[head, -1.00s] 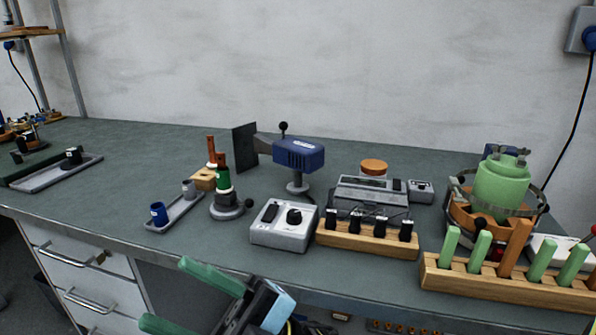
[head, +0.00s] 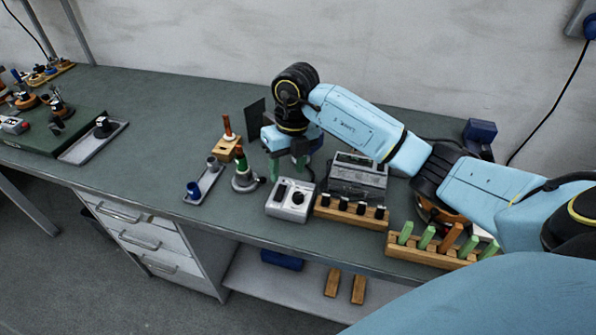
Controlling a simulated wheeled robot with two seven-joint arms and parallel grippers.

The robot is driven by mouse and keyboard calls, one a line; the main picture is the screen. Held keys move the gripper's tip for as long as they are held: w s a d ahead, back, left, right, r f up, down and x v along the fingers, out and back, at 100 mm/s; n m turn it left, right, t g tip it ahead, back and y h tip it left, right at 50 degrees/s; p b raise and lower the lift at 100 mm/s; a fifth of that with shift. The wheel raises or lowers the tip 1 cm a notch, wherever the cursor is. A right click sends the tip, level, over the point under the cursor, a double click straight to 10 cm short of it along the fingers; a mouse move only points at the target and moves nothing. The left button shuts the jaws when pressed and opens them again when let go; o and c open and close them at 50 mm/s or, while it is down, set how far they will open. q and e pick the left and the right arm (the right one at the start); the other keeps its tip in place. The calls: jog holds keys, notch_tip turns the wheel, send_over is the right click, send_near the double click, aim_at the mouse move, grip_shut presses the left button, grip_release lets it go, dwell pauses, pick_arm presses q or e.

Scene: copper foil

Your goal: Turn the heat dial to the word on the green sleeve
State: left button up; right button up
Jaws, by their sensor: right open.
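The grey control box (head: 281,207) sits near the bench's front edge, with a dark rocker and a round black heat dial (head: 297,198) on top. The dial's setting and lettering are too small to read. The green sleeve (head: 241,164) is around an upright on a grey round-based stand, left of the box; no word on it is legible. My right gripper (head: 288,170) reaches over from the right, pointing down, its green fingers apart and empty. It appears above and behind the box, clear of the dial. My left gripper is out of view.
A wooden block with black-topped tools (head: 347,215) stands right of the box, and a rack of green and orange handles (head: 430,254) farther right. A grey tray with cups (head: 205,183) lies left. Bench left of the tray is clear.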

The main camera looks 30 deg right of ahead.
aim_at(298, 195)
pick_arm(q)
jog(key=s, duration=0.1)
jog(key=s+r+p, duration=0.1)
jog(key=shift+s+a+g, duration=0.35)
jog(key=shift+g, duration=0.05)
pick_arm(e)
jog(key=shift+m+h, duration=0.4)
jog(key=shift+h, duration=0.3)
jog(key=d+f, duration=0.1)
jog(key=f, duration=0.2)
jog(key=d+f, duration=0.1)
jog(key=f, duration=0.3)
jog(key=d+f, duration=0.1)
jog(key=f, duration=0.3)
jog(key=shift+w+f, duration=0.15)
jog(key=shift+w, duration=0.25)
jog(key=shift+d, duration=0.1)
jog(key=c, duration=1)
